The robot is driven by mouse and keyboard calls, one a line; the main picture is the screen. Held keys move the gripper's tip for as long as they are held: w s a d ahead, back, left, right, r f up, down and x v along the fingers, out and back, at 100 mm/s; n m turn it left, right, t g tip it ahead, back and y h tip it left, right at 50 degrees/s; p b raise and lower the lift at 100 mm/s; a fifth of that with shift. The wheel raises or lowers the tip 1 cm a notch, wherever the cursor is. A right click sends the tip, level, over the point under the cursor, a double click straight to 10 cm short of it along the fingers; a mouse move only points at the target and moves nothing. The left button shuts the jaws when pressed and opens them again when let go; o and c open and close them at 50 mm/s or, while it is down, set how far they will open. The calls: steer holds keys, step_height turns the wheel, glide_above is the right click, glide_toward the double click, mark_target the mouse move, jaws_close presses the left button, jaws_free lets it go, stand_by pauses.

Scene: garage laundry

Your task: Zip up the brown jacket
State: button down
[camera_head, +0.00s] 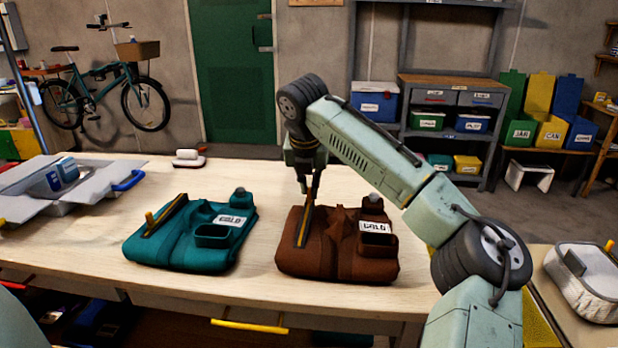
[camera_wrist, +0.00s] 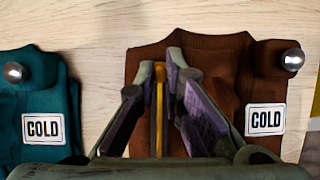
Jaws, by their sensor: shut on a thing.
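The brown jacket (camera_head: 345,262) lies folded on the table, with a "COLD" label and a small pocket on its right part. It also fills the middle of the wrist view (camera_wrist: 215,65). Its zip, a dark strip with a yellow edge (camera_head: 301,232), runs up its left part; the yellow strip also shows between my fingers in the wrist view (camera_wrist: 160,105). My gripper (camera_head: 313,188) points down at the far end of this zip, shut on it. The fingertips (camera_wrist: 162,72) hide the exact piece held.
A teal jacket (camera_head: 185,240) with its own zip lies to the left on the same wooden table (camera_head: 240,295). A grey open case (camera_head: 35,200) stands at the far left, and a small white and red object (camera_head: 188,157) near the back edge. Bare tabletop separates the jackets.

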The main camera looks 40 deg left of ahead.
stand_by(0.3)
steer(key=c, duration=1.7)
jaws_free()
steer(key=v, duration=1.2)
steer(key=shift+d, duration=0.1)
